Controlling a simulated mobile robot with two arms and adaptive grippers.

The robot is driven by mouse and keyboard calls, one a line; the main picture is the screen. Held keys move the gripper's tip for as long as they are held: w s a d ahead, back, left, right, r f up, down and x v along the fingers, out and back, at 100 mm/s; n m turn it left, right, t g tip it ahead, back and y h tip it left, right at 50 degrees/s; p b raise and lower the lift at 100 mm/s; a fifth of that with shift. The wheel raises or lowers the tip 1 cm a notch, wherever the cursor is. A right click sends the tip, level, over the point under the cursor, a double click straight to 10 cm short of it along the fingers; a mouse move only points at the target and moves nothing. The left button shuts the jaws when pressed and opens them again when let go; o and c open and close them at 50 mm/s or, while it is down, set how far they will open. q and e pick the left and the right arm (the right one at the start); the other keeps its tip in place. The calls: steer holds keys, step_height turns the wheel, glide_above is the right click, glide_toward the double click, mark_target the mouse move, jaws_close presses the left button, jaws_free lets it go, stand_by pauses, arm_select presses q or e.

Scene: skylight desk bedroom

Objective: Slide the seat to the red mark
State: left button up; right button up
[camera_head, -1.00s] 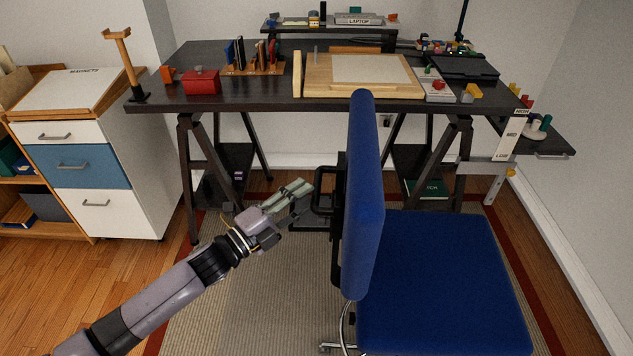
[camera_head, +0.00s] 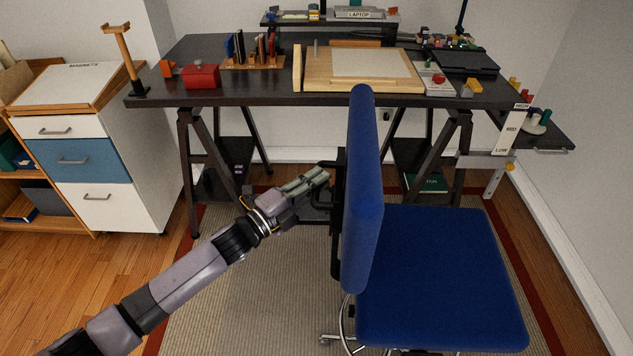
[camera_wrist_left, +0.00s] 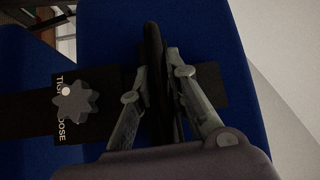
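The blue seat (camera_head: 440,275) is an office chair right of centre, its upright blue backrest (camera_head: 363,190) turned sideways. A black handle loop (camera_head: 338,185) stands out from the left side of the backrest. My left gripper (camera_head: 325,173) reaches it from the left. In the left wrist view, the fingers of my left gripper (camera_wrist_left: 156,75) sit close on both sides of the black handle bar (camera_wrist_left: 154,45) and look shut on it. No separate red mark is clear; my right gripper is out of view.
A dark trestle desk (camera_head: 280,95) with several items stands behind the chair. A drawer cabinet (camera_head: 130,175) stands at the left. The chair is on a beige rug (camera_head: 250,310) with a red border (camera_head: 520,270). A white wall closes the right side.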

arm_select(q)
jaws_close()
stand_by(0.3)
steer(key=shift+r, duration=0.1)
step_height(320, 180, up, 8)
steer(key=p, duration=0.5)
steer(key=shift+w, duration=0.15)
steer(key=shift+o, duration=2.4)
jaws_free()
steer(key=shift+o, duration=0.4)
steer(key=shift+f, duration=0.2)
